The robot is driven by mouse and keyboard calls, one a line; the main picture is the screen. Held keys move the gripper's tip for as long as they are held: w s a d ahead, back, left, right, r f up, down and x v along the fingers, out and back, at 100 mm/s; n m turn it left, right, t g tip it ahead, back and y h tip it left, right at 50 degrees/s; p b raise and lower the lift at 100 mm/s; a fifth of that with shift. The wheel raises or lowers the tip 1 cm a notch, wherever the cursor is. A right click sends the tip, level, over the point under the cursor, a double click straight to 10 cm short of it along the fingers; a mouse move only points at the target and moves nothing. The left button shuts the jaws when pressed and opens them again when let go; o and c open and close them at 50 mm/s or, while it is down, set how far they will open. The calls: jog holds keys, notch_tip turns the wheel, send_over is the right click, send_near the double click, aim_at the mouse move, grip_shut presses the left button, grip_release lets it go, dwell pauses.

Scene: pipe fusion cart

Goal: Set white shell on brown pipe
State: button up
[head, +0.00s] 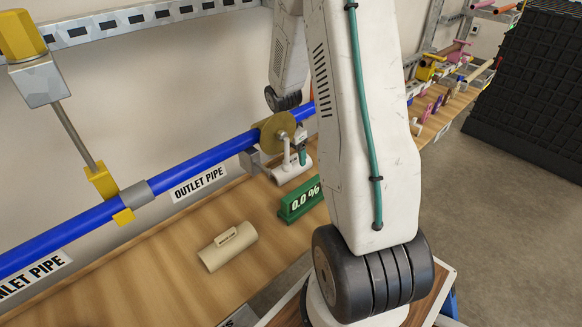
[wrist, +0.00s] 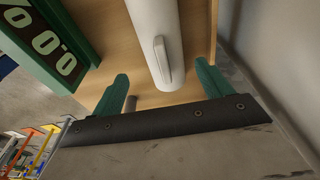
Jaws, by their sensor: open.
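The white shell (head: 291,171) lies on the wooden bench behind the green sign. In the wrist view the white shell (wrist: 154,22) shows its raised handle (wrist: 162,60) between my green fingertips. My gripper (wrist: 162,74) is open, with one finger on each side of the shell and apart from it in the picture. In the head view my gripper (head: 302,156) is small and partly hidden by my arm, right at the shell. I cannot tell whether the fingers touch it. A tan-brown round piece (head: 271,134), probably the brown pipe, sits around the blue pipe line, above the shell.
A beige shell (head: 228,246) with a labelled handle lies on the bench at left. The green sign (head: 299,200) reads 0.0 %. The blue pipe (head: 160,183) runs along the wall, with a yellow valve fitting (head: 103,182). Bench between beige shell and pipe is clear.

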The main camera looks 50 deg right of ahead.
aim_at(291, 157)
jog(key=f, duration=0.4)
jog(key=shift+w+d+f, duration=0.2)
jog(key=shift+w+f, duration=0.1)
jog(key=shift+f, duration=0.1)
jog(key=c, duration=1.1)
jog(key=shift+o, duration=0.2)
notch_tip(291, 157, up, 10)
jog(key=shift+r, duration=0.1)
